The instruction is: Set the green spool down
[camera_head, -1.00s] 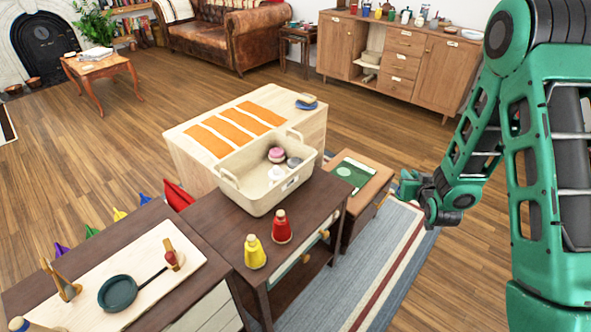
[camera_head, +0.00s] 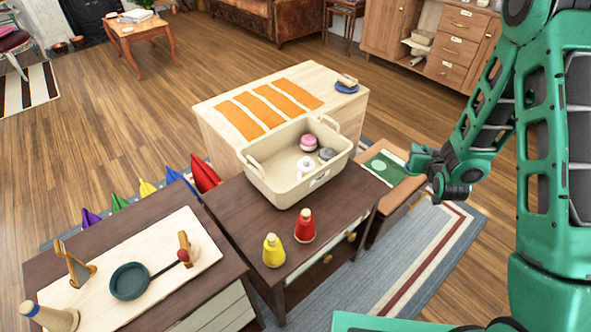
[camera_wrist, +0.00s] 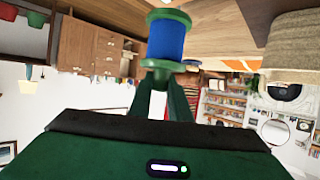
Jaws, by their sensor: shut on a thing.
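The green spool (camera_wrist: 166,42) shows in the wrist view with green end flanges and a blue middle. It sits at the tips of my gripper's green fingers (camera_wrist: 165,88), which are shut on it. In the head view my gripper (camera_head: 428,168) hangs at the right, beside a small wooden stand (camera_head: 397,193) with a green mat (camera_head: 386,167) that has a pale circle. I cannot make out the spool clearly in the head view.
A cream crate (camera_head: 262,188) with several small round items stands on a dark cabinet (camera_head: 238,205). A pale wooden block (camera_head: 215,125) with orange strips is behind. A dark pan (camera_head: 130,281) lies at front left.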

